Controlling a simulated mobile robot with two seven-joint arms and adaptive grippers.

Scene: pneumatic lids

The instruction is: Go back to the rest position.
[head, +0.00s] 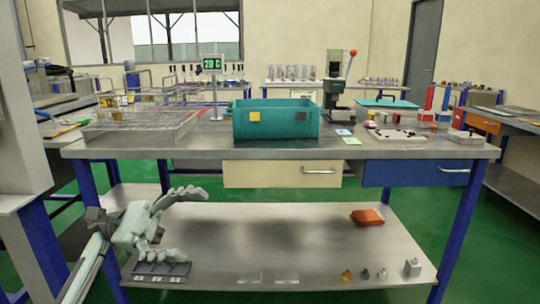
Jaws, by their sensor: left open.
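My left gripper (196,224) shows at the lower left, in front of the workbench (280,150). Its two fingers are spread apart, one high and one low, with nothing between them. In the picture it overlaps the left part of the bench's lower shelf (290,225). Its lower finger overlaps a dark grey block with light marks (162,270); I cannot tell whether they touch. My right gripper is out of view.
On the bench stand a wire rack tray (135,127), a teal bin (275,118), a press with a red knob (338,85) and small parts. A red-orange item (368,216) and small fittings (412,267) lie on the lower shelf. The shelf's middle is mostly clear.

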